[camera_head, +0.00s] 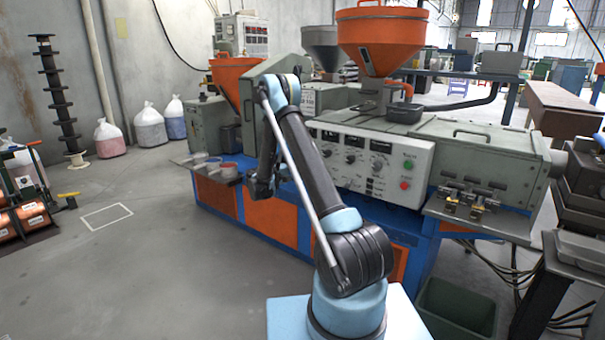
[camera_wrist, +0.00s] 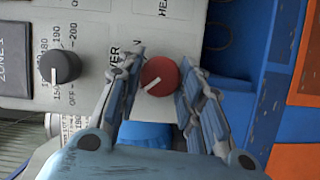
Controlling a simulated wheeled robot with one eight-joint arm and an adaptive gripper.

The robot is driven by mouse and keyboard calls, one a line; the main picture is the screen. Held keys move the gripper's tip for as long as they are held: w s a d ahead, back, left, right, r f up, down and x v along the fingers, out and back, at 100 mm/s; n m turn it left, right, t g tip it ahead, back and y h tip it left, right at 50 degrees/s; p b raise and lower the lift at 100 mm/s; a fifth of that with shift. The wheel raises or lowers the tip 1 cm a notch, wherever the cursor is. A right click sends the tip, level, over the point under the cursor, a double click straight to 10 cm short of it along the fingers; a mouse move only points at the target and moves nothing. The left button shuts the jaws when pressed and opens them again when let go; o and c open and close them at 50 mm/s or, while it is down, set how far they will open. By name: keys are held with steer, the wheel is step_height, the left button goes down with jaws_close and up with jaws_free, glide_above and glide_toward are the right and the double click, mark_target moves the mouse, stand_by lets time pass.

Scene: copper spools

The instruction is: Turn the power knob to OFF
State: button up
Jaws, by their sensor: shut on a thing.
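The red power knob (camera_wrist: 161,74) shows in the wrist view on a pale panel. Its white pointer line slants toward the lower left of the picture. My gripper (camera_wrist: 160,70) has one finger on each side of the knob and is shut on it. The lettering beside the knob is turned sideways and partly covered by the left finger; "WER" and an "N" can be read. In the head view my gripper (camera_head: 259,187) is at the left end of the machine, partly behind my arm. The red knob cannot be made out there.
A black knob (camera_wrist: 60,67) with a scale marked OFF to 200 sits left of the red one. The orange and blue machine (camera_head: 272,212) stands close to my arm. A white control panel (camera_head: 340,178) is on its right part. Open floor (camera_head: 140,240) lies at left.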

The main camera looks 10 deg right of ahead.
steer(key=shift+a+f+n, duration=0.1)
steer(key=shift+n, duration=0.4)
steer(key=o, duration=1.1)
steer(key=shift+c, duration=0.2)
steer(key=v, duration=1.2)
steer(key=shift+f, duration=0.35)
